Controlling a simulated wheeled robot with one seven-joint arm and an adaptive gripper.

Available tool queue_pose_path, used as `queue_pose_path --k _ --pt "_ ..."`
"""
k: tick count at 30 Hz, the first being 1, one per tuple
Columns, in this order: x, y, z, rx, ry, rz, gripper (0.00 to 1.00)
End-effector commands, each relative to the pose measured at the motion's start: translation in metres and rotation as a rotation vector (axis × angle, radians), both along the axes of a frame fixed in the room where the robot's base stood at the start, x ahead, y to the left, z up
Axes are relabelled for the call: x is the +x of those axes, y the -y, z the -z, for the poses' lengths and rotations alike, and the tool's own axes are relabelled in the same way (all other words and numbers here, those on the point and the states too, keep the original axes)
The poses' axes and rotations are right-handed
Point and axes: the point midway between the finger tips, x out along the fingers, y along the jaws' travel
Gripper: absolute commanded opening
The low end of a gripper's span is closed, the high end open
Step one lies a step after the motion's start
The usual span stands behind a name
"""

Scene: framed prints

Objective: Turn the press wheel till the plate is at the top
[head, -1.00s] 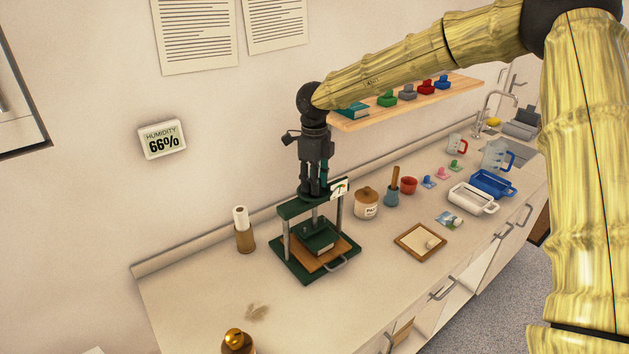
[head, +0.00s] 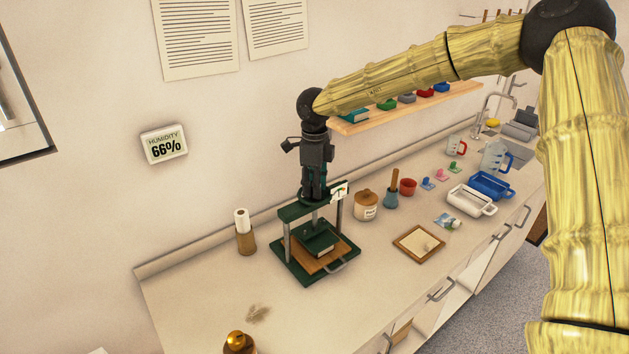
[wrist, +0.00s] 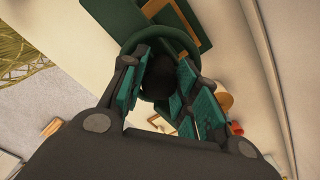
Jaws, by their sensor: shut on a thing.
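The green press (head: 285,263) stands on the counter, with a top beam, two grey posts and a base with a wooden board. Its dark green plate (head: 320,239) sits low, close above the board, well under the top beam. My gripper (head: 313,192) points down onto the top of the press and is shut there. In the wrist view, the green wheel (wrist: 187,43) shows as a curved rim at the teal finger pads of my gripper (wrist: 160,85). A small gauge card (head: 339,192) stands at the beam's right end.
A paper roll on a wooden holder (head: 244,238) stands left of the press. A lidded jar (head: 366,204) and a framed board (head: 419,243) are to the right. A shelf (head: 400,109) is on the wall behind my arm.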

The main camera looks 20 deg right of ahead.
Motion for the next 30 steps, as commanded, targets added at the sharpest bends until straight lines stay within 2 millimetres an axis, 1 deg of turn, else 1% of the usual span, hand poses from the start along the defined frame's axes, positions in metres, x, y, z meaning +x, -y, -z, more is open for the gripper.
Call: queue_pose_path --k 1,3,18,24,30 --pt "0.001 0.0019 -0.007 0.001 0.001 -0.035 0.07" --pt "0.0012 0.0016 -0.0079 0.001 0.002 -0.097 0.07" --pt "0.002 0.0016 -0.0077 0.0 0.005 -0.564 0.07" --pt "0.0026 0.0017 -0.0071 -0.001 0.006 -0.714 0.07" --pt "0.0028 0.0016 -0.0066 -0.001 0.006 -0.819 0.06"
